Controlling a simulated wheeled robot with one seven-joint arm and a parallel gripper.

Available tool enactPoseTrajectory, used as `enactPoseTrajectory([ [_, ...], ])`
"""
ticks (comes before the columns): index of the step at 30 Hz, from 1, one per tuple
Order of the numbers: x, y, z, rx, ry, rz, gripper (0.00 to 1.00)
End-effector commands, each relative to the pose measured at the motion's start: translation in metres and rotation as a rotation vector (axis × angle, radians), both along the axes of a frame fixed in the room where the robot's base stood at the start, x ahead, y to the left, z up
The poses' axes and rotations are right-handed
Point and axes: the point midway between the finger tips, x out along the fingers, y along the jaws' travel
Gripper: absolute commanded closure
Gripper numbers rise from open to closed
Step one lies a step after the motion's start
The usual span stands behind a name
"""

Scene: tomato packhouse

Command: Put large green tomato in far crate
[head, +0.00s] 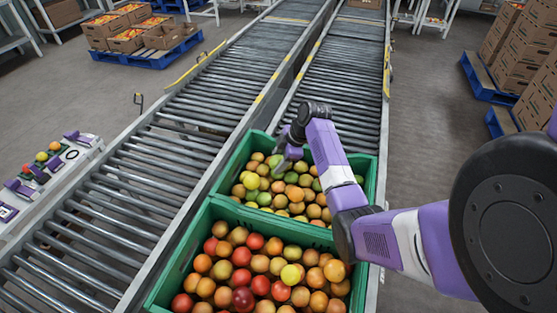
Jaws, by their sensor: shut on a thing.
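My gripper (282,164) is over the back part of the far crate (366,166), low and close to the tomatoes. It is shut on a tomato, with a green one (275,160) showing at its fingers. The fingers and the wrist partly hide it, so its full size and whether it touches the tomatoes below cannot be told. The far crate is green and filled with orange, yellowish and green tomatoes.
Both crates stand end to end on a roller conveyor (335,75). A second roller conveyor (120,215) runs along the left, mostly empty. A bench (50,185) with small tomatoes on holders is at the far left. Cardboard boxes (520,50) are stacked at the right.

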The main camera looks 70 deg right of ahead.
Motion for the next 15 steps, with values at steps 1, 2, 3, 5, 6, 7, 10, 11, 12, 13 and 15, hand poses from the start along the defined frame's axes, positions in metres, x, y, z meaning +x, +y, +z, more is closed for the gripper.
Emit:
enactPoseTrajectory([
  [1, 0.0, 0.0, 0.0002, 0.0, 0.0, 0.0, 0.68],
  [2, 0.0001, 0.0, 0.0001, 0.0, 0.0, 0.0, 0.68],
  [3, 0.0, 0.0, 0.0, 0.0, 0.0, 0.0, 0.68],
  [5, 0.0, -0.0001, 0.0, 0.0, 0.0, 0.0, 0.68],
  [6, 0.0001, 0.0001, 0.0, 0.0, 0.0, 0.0, 0.68],
  [7, 0.0001, 0.0001, 0.0, 0.0, 0.0, 0.0, 0.47],
  [10, 0.0001, 0.0001, 0.0, 0.0, 0.0, 0.0, 0.27],
  [11, 0.0001, 0.0001, 0.0, 0.0, 0.0, 0.0, 0.23],
  [12, 0.0001, 0.0001, 0.0, 0.0, 0.0, 0.0, 0.23],
  [13, 0.0001, 0.0001, 0.0, 0.0, 0.0, 0.0, 0.23],
  [15, 0.0001, 0.0001, -0.0001, 0.0, 0.0, 0.0, 0.23],
])
